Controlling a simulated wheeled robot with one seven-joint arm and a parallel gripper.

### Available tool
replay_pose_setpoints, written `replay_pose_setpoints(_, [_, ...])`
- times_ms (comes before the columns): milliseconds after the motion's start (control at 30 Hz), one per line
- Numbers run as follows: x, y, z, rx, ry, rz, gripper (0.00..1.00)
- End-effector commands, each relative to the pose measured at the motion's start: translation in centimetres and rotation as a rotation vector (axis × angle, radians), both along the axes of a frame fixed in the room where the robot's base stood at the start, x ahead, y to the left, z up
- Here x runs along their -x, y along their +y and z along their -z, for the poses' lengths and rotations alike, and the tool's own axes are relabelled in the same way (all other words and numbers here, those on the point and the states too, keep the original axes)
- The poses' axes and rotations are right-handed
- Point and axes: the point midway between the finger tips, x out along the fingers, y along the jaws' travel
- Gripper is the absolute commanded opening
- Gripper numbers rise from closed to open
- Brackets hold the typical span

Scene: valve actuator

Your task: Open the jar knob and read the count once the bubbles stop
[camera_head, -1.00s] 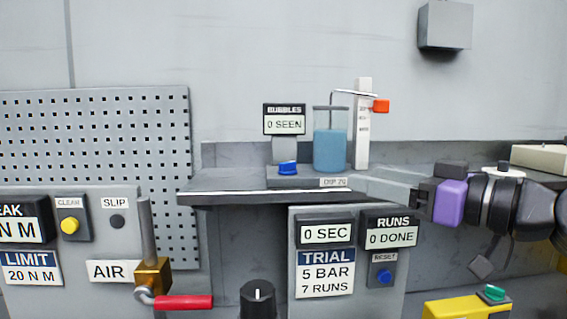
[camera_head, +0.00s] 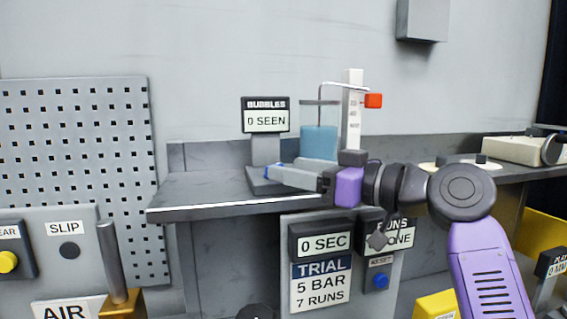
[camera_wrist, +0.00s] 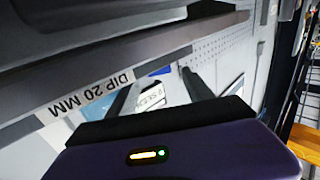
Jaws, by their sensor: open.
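The glass jar (camera_head: 319,143) of blue liquid stands on the shelf, with a thin tube bent into it from a white post (camera_head: 352,110). An orange-red knob (camera_head: 373,100) sticks out of the post. The bubbles counter (camera_head: 266,121) reads 0 SEEN.
The shelf edge (camera_head: 230,207) runs below my gripper. Under it are the 0 SEC display (camera_head: 324,244), a TRIAL plate (camera_head: 321,285) and a blue reset button (camera_head: 381,281). My arm partly covers the runs display (camera_head: 405,238). The shelf's left end is clear.

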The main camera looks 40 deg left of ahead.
Motion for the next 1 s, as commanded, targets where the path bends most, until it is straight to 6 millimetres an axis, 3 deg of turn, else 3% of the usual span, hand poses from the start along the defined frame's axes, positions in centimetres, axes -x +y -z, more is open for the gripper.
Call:
replay_pose_setpoints(200, [-0.1, 2.3, 0.0, 0.0, 0.001, 0.001, 0.6])
replay_pose_setpoints(533, [-0.1, 2.7, 0.0, 0.0, -0.001, 0.001, 0.6])
replay_pose_setpoints(833, [-0.1, 2.6, 0.0, 0.0, -0.001, 0.001, 0.03])
replay_pose_setpoints(1000, [-0.1, 2.6, 0.1, 0.0, -0.001, 0.006, 0.0])
